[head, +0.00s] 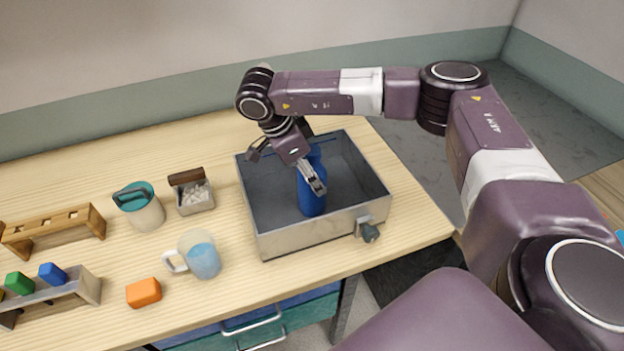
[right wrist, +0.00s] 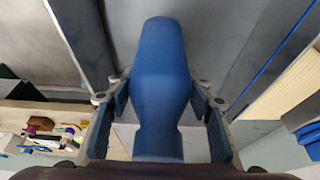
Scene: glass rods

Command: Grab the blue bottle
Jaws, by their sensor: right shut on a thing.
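The blue bottle (head: 313,202) stands roughly upright inside the grey metal basin (head: 305,240), near its middle. My right gripper (head: 308,168) reaches down into the basin from above and is shut on the upper part of the bottle. In the right wrist view the blue bottle (right wrist: 160,65) lies between the two fingers of my right gripper (right wrist: 160,100). Whether the bottle's base touches the basin floor I cannot tell. My left gripper is not in view.
Left of the basin are a pitcher with a teal lid (head: 142,208), a small box of white pieces (head: 194,197), and a mug with blue contents (head: 202,256). An orange block (head: 144,292) and wooden racks (head: 55,229) are farther left. A tap knob (head: 370,232) sticks out at the basin's front.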

